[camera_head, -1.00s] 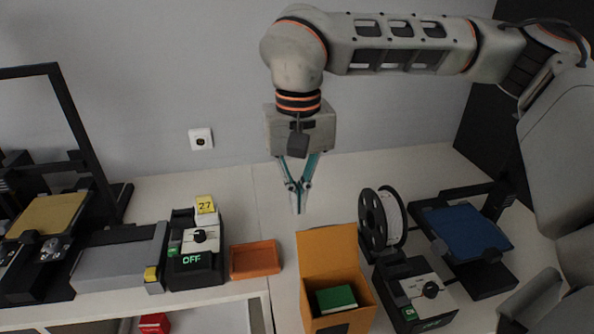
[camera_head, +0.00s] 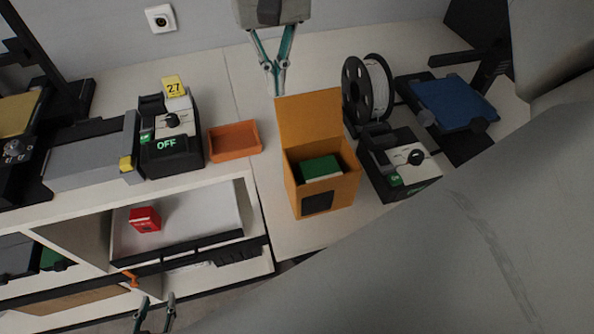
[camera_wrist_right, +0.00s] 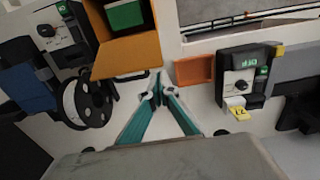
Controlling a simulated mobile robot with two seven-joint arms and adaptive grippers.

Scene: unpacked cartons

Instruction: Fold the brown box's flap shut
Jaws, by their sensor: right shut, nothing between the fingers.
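The brown box (camera_head: 331,201) stands open on the white table, with a green block (camera_head: 320,168) inside. Its flap (camera_head: 310,117) stands up from the box's back edge. My right gripper (camera_head: 278,92) is shut and empty, just behind the flap's upper left corner; I cannot tell whether it touches. In the right wrist view, the shut fingertips (camera_wrist_right: 160,88) are just beyond the flap (camera_wrist_right: 128,57), and the green block (camera_wrist_right: 125,14) shows in the box.
An orange tray (camera_head: 234,140) is left of the box. A device with a dial (camera_head: 410,160) and a filament spool (camera_head: 367,88) stand close on the right. A red box (camera_head: 145,219) sits on the shelf below. My own arm covers the lower right.

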